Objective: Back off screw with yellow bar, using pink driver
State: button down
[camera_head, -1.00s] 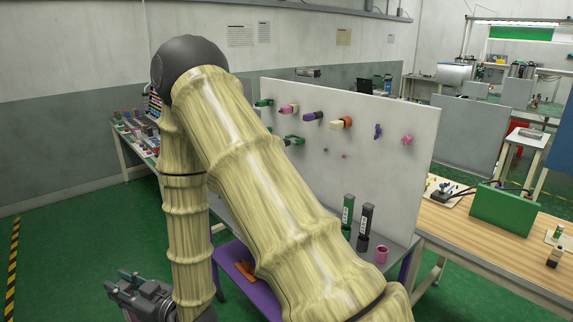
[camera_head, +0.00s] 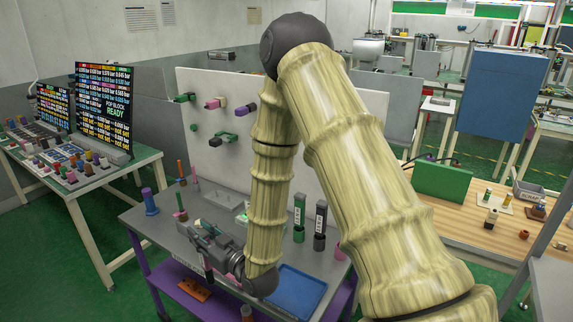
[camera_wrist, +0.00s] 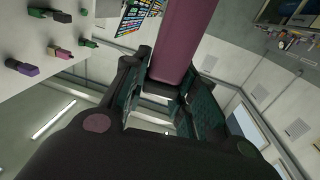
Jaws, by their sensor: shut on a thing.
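My gripper (camera_head: 203,250) is over the grey bench in front of the white board. In the wrist view its fingers (camera_wrist: 165,100) are closed around a long pink-maroon bar, which looks like the pink driver (camera_wrist: 176,42). The white board (camera_head: 205,80) carries several coloured fittings: a green one (camera_head: 185,97), a pink and cream one (camera_head: 215,103), a purple one (camera_head: 245,109) and a dark green one (camera_head: 224,138). I cannot pick out a screw with a yellow bar; my arm hides the board's right part.
A blue tray (camera_head: 300,288) lies at the front. A screen (camera_head: 105,108) stands on the left table. Green floor is free at lower left.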

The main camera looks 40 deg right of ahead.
jog(key=w+d+r+m+h+p, duration=0.1)
jog(key=w+d+m+h+p, duration=0.1)
jog(key=d, duration=0.8)
jog(key=w+d+r+m+h+p, duration=0.1)
jog(key=w+d+r+h+p, duration=0.1)
jog(key=d, duration=0.8)
jog(key=w+d+r+m+h+p, duration=0.2)
jog(key=w+d+h+p, duration=0.2)
jog(key=w+d, duration=0.3)
jog(key=d, duration=0.4)
jog(key=shift+r+m+h, duration=0.2)
jog(key=shift+m+h, duration=0.1)
jog(key=shift+h, duration=0.1)
jog(key=shift+f+b, duration=2.05)
jog(key=shift+f, duration=0.35)
jog(key=shift+b, duration=0.5)
